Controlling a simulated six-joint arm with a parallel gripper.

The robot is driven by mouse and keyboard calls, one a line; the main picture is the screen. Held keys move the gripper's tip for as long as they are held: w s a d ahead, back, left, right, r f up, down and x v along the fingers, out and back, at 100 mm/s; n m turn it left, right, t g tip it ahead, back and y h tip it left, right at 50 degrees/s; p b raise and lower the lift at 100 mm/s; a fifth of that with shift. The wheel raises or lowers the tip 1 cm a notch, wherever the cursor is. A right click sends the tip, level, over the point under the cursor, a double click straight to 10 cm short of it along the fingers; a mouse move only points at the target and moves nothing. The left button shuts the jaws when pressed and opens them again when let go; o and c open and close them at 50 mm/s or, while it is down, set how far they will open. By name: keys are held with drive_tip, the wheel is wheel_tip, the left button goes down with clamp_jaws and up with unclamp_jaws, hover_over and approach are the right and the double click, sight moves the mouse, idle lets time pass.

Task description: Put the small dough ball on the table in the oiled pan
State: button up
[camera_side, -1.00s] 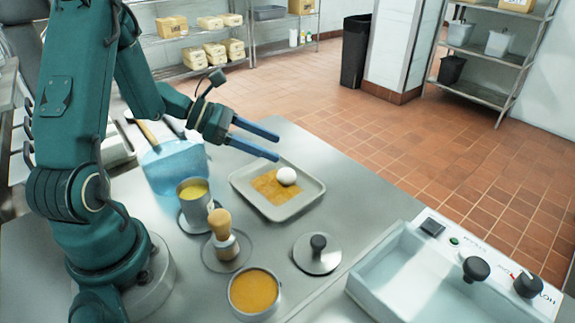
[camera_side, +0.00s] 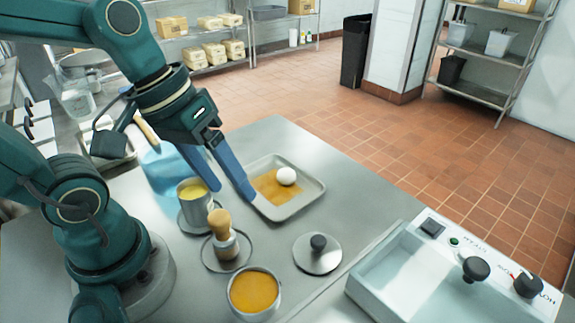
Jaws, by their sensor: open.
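The small white dough ball (camera_side: 286,176) sits in the shallow grey pan (camera_side: 313,194), toward its far right side. An orange-yellow patch (camera_side: 266,186) covers part of the pan's floor beside the ball. My gripper (camera_side: 234,194) is open and empty, with its two blue fingers pointing down. In the picture, its right finger overlaps the pan's left rim and its left finger lies near the metal cup (camera_side: 194,208). I cannot tell how high the fingertips are. They are apart from the ball.
A wooden-handled tool (camera_side: 222,238) stands on a round plate before the cup. A bowl of orange liquid (camera_side: 254,292) and a knobbed lid (camera_side: 317,254) lie nearer the front. A steel basin with control knobs (camera_side: 440,274) is at right. Table right of the pan is clear.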

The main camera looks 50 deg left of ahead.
drive_tip(key=a+m+t+y, duration=0.1)
drive_tip(key=m, duration=0.1)
drive_tip(key=s+a+r+m+t+y, duration=0.1)
drive_tip(key=shift+a+r+m, duration=0.15)
drive_tip(key=shift+r+m, duration=0.05)
drive_tip(key=shift+m, duration=0.2)
